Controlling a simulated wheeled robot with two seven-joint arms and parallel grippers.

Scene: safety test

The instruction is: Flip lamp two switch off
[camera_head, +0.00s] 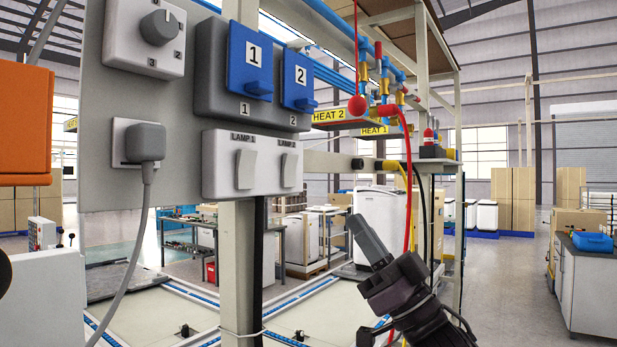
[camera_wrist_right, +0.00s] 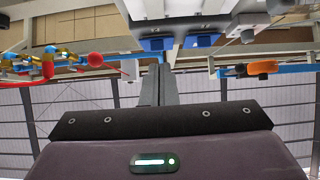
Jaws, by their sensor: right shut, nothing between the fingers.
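The lamp two switch (camera_head: 289,170) is a grey rocker on the right of a light grey plate (camera_head: 215,180), under a label that reads LAMP 2. The lamp one switch (camera_head: 246,169) is beside it on the left. My right gripper (camera_head: 357,223) is in front of the panel, lower and to the right of the lamp two switch, apart from it. Its fingers are together and empty, pointing up and left. They also show shut in the right wrist view (camera_wrist_right: 158,72). My left gripper is not in view.
Above the lamp switches are blue switches numbered 1 (camera_head: 249,62) and 2 (camera_head: 298,80). A plugged grey cable (camera_head: 146,142) and a rotary knob (camera_head: 158,28) are to the left. A red hose (camera_head: 411,190) hangs at the right, behind my gripper.

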